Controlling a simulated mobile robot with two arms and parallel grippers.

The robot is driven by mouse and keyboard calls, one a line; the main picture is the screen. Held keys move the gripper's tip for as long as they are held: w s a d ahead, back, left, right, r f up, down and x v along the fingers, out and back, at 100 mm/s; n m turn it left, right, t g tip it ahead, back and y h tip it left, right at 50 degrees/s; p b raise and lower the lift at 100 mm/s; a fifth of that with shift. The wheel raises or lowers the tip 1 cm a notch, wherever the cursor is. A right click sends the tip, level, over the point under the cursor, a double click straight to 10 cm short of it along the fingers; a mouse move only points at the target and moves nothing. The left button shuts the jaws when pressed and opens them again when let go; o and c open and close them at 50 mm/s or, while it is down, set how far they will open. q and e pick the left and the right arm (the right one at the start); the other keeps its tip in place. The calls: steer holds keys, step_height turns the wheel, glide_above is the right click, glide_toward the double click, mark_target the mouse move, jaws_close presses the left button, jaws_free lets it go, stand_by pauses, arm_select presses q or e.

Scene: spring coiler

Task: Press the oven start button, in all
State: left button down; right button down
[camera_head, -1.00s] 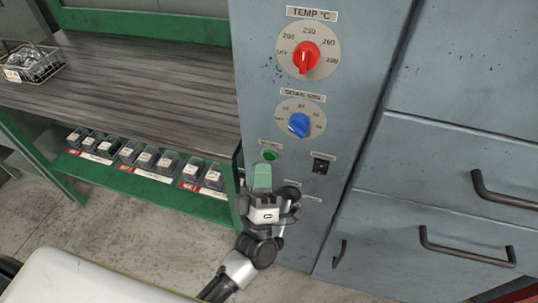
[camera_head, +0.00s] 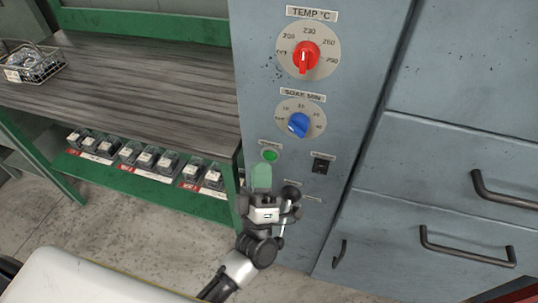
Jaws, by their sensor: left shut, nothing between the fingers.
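The round green start button (camera_head: 270,156) is on the grey-blue oven panel (camera_head: 345,70), below the blue dial, under a small label. Whether the tips touch the panel cannot be told. The button face is uncovered. My right gripper is not in view.
Above the button are a red TEMP dial (camera_head: 307,57) and a blue SOAK MIN dial (camera_head: 299,124). A workbench (camera_head: 130,85) with a wire basket (camera_head: 35,62) and several small bins stands at left. Drawer handles (camera_head: 465,248) stick out at right.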

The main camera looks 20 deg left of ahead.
arm_select(q)
steer(key=shift+w, duration=0.15)
steer(key=shift+w, duration=0.3)
steer(key=shift+w, duration=0.35)
stand_by(0.5)
steer(key=shift+s, duration=0.8)
steer(key=s+p, duration=0.1)
steer(key=s, duration=0.4)
stand_by(0.4)
